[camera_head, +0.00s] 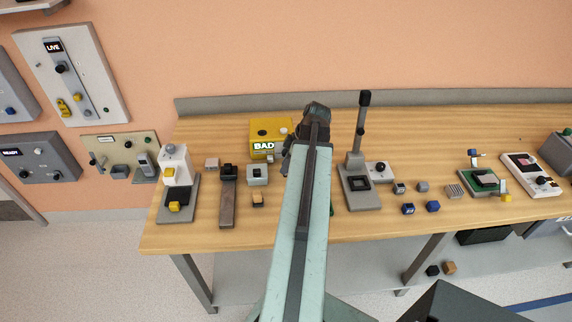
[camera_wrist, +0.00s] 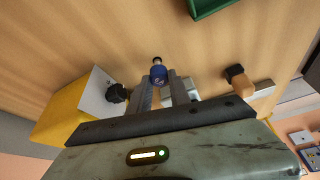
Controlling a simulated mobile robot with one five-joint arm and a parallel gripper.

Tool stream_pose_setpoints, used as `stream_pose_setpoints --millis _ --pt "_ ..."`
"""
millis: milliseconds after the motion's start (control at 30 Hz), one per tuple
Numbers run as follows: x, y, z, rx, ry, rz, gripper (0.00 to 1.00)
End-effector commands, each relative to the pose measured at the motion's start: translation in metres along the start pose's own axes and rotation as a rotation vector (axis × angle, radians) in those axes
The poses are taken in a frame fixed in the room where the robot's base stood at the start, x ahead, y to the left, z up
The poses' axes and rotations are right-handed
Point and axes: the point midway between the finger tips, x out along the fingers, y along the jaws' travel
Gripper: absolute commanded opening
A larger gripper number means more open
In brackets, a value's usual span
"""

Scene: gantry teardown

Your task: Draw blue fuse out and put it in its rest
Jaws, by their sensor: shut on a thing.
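My gripper (camera_wrist: 160,91) is shut on the blue fuse (camera_wrist: 158,75), a small dark blue cylinder with a metal tip, in the wrist view. The fuse sticks out past the fingertips, with wooden table top behind it. In the head view my gripper (camera_head: 287,152) is beside the yellow box (camera_head: 263,130) marked BAD, mostly hidden behind my arm, and the fuse cannot be made out there. I cannot tell which thing is the fuse's rest.
In the wrist view, the yellow box (camera_wrist: 62,115) with a black knob is left of the fingers; a tan block (camera_wrist: 240,80) with a black end is right. A green tray (camera_wrist: 208,8) edge shows above. A grey post stand (camera_head: 360,190) stands right of my arm.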

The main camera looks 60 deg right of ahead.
Motion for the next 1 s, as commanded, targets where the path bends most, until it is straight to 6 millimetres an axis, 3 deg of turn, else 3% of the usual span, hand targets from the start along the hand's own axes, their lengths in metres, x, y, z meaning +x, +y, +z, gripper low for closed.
stream_pose_setpoints --millis 467,900,933,1000 --pt "0.005 0.000 0.002 -0.001 0.000 0.000 0.00" --pt "0.025 0.000 0.009 -0.001 0.002 0.000 0.00" --pt "0.022 0.000 0.008 -0.001 0.002 0.000 0.32" --pt "0.021 0.000 0.007 -0.001 0.001 0.000 0.49"
